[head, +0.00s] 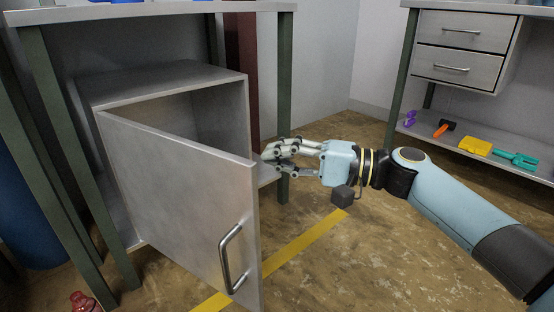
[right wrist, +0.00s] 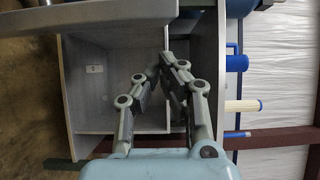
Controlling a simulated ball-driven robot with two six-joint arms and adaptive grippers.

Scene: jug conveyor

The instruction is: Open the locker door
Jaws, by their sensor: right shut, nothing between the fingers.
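The grey metal locker (head: 165,82) stands under a workbench at the left, and its inside also shows in the right wrist view (right wrist: 98,95). Its door (head: 175,195) stands partly open, swung out toward me, with a bar handle (head: 230,258) near its free edge. In the right wrist view the door crosses the top (right wrist: 90,14). My right gripper (head: 268,158) is shut and empty, by the upper free edge of the door on the locker side. Whether it touches the door I cannot tell. The fingers (right wrist: 165,64) point toward the locker opening. My left gripper is not in view.
Green bench legs (head: 284,100) stand right beside the locker. A second bench at the right has drawers (head: 455,50) and a low shelf with a yellow item (head: 475,146) and other tools. A red bottle (head: 84,302) shows at bottom left. The floor right of the door is open.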

